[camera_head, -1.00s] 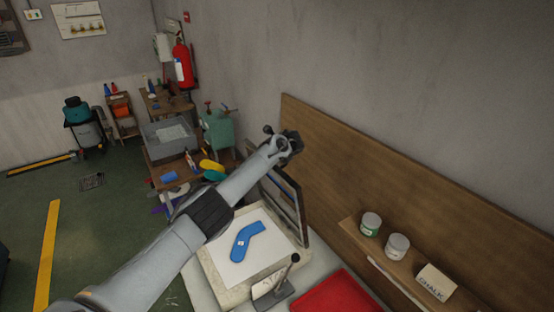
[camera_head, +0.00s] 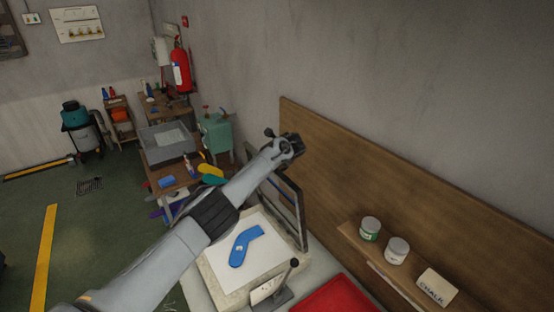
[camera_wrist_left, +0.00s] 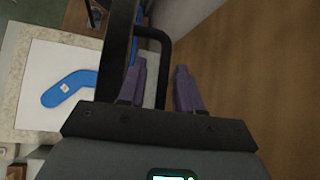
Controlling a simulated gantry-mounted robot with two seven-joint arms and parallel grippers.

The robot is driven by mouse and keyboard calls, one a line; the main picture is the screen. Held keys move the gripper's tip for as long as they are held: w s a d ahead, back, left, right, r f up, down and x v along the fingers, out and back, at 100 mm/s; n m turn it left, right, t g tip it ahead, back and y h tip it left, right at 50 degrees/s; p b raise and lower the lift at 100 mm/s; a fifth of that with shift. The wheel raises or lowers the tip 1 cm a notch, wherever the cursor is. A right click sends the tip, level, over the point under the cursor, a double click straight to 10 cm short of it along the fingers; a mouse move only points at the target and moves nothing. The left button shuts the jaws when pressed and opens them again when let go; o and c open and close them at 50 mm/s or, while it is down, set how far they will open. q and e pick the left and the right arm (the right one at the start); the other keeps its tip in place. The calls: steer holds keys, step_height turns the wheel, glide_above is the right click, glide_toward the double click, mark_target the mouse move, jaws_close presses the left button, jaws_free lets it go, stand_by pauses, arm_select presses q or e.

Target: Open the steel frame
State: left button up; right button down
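The dark steel frame (camera_head: 297,226) stands raised, close to upright, at the back edge of the pale press bed (camera_head: 213,282). A blue sock shape (camera_head: 240,252) lies flat on a white sheet on the bed. My left gripper (camera_head: 292,147) is at the upper end of the frame, and my arm hides part of it. In the left wrist view the purple fingers (camera_wrist_left: 159,82) are apart, with the frame's black handle loop (camera_wrist_left: 164,62) seen between them. Whether they touch it is unclear. My right gripper is not in view.
A wooden backboard (camera_head: 400,205) rises close behind the frame. Its shelf holds two jars (camera_head: 370,228) and a chalk box (camera_head: 435,288). A small stand with a black ball lever (camera_head: 272,290) is at the bed's front right, beside a red pad (camera_head: 340,297).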

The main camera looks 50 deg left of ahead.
arm_select(q)
steer(key=shift+s+d+r+p, duration=0.1)
steer(key=shift+d+r+p, duration=0.2)
steer(key=shift+d+r, duration=0.25)
steer(key=v, duration=0.7)
steer(key=shift+s+d+r, duration=0.15)
steer(key=shift+d, duration=0.1)
steer(key=shift+b+v, duration=0.3)
steer(key=shift+v, duration=0.5)
steer(key=shift+r, duration=0.1)
